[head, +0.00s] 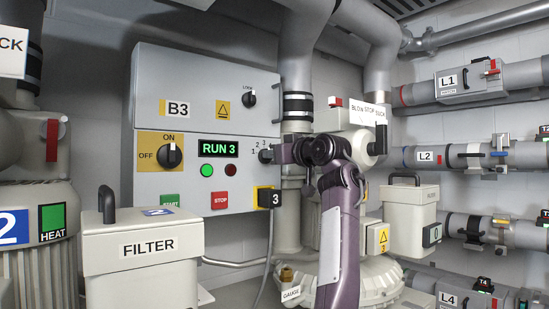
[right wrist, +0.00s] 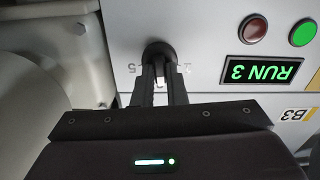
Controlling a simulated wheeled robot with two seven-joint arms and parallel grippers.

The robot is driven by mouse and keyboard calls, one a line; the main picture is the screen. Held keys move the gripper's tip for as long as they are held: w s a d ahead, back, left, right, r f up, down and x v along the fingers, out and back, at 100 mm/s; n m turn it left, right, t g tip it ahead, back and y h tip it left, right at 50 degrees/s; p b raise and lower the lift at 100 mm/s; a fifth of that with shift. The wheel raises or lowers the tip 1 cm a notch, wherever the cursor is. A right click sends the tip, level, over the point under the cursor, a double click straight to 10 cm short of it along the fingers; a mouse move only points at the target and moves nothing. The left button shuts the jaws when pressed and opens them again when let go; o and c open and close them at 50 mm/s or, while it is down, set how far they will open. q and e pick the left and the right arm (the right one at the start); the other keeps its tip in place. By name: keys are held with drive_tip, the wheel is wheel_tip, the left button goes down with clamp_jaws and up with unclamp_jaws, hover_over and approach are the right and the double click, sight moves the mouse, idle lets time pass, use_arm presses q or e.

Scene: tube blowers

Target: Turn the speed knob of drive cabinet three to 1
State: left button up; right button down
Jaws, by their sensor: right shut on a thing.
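The drive cabinet marked B3 (head: 215,95) is a grey box on the back wall. Its display (head: 218,149) reads RUN 3 in green. The black speed knob (head: 265,156), with small numbers around it, is at the lower right of its front. My right gripper (head: 277,154) reaches it from the right in the head view. In the right wrist view, turned upside down, the two fingers (right wrist: 159,72) are shut on the knob (right wrist: 158,49). The fingers partly cover the numbers, and I cannot tell where the knob points. My left gripper is not in view.
The cabinet also has an OFF/ON switch (head: 170,156), a START button (head: 169,200), a STOP button (head: 220,200) and an upper small knob (head: 250,97). A FILTER box (head: 143,255) stands in front at left. Pipes (head: 470,155) line the right wall.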

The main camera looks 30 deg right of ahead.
drive_tip(key=n, duration=0.2)
drive_tip(key=shift+f+n, duration=0.1)
drive_tip(key=shift+n, duration=0.3)
drive_tip(key=n+p, duration=0.1)
drive_tip(key=n, duration=0.1)
drive_tip(key=shift+n, duration=0.4)
drive_tip(key=n+p, duration=0.2)
drive_tip(key=n, duration=0.2)
drive_tip(key=shift+a, duration=0.15)
drive_tip(key=shift+a+f+n+p, duration=0.1)
drive_tip(key=shift+f+n+p, duration=0.1)
drive_tip(key=shift+n+p, duration=1.05)
drive_tip(key=shift+n+b, duration=0.35)
drive_tip(key=shift+n, duration=0.2)
drive_tip(key=c, duration=1.5)
unclamp_jaws()
drive_tip(key=shift+o, duration=0.2)
drive_tip(key=shift+r, duration=0.1)
drive_tip(key=s+b, duration=0.4)
drive_tip(key=s, duration=0.3)
drive_tip(key=shift+s+d, duration=0.3)
drive_tip(key=shift+s, duration=0.1)
